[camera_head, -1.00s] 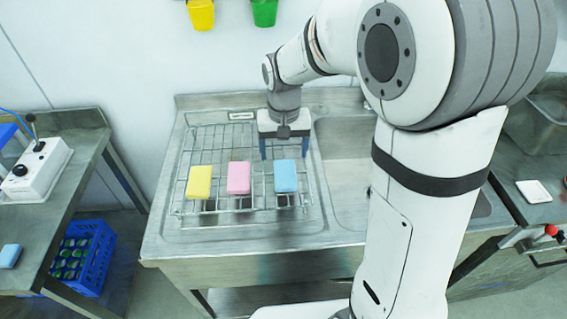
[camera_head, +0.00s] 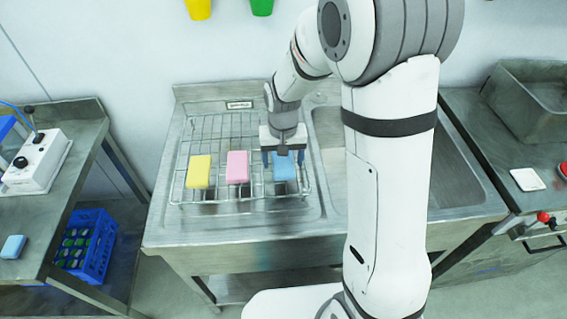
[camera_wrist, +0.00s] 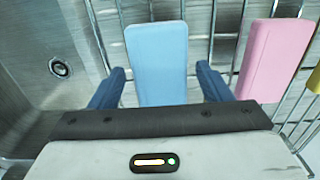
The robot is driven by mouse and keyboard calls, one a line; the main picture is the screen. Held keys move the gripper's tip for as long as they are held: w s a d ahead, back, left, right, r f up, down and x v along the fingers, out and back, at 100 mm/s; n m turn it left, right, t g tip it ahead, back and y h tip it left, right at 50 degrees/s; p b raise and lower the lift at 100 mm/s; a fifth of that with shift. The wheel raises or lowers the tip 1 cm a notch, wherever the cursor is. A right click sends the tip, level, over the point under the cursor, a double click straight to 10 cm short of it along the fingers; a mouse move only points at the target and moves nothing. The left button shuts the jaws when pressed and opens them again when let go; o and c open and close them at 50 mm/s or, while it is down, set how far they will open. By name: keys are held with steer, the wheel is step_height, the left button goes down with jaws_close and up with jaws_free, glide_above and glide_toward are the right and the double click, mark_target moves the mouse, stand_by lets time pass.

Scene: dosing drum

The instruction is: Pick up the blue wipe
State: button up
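The blue wipe (camera_head: 285,172) lies on the wire rack (camera_head: 222,128), at the right end of a row of three wipes. In the wrist view the blue wipe (camera_wrist: 158,60) lies ahead of my gripper and between the lines of its two blue fingers. My gripper (camera_head: 283,158) is over the far part of the blue wipe in the head view and hides some of it. In the wrist view my gripper (camera_wrist: 160,82) is open, with a finger on each side of the wipe and visible gaps. I cannot tell how far the fingertips are above the rack.
A pink wipe (camera_head: 237,167) and a yellow wipe (camera_head: 199,171) lie to the left on the rack. The sink basin is right of the rack. Another blue block (camera_head: 12,247) lies on the left table. A blue crate (camera_head: 90,247) stands below.

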mark_target(283, 162)
steer(key=c, duration=0.9)
step_height(283, 162, up, 10)
steer(key=shift+r+b, duration=0.1)
steer(key=shift+b, duration=0.55)
steer(key=o, duration=0.3)
steer(key=shift+c, duration=1.1)
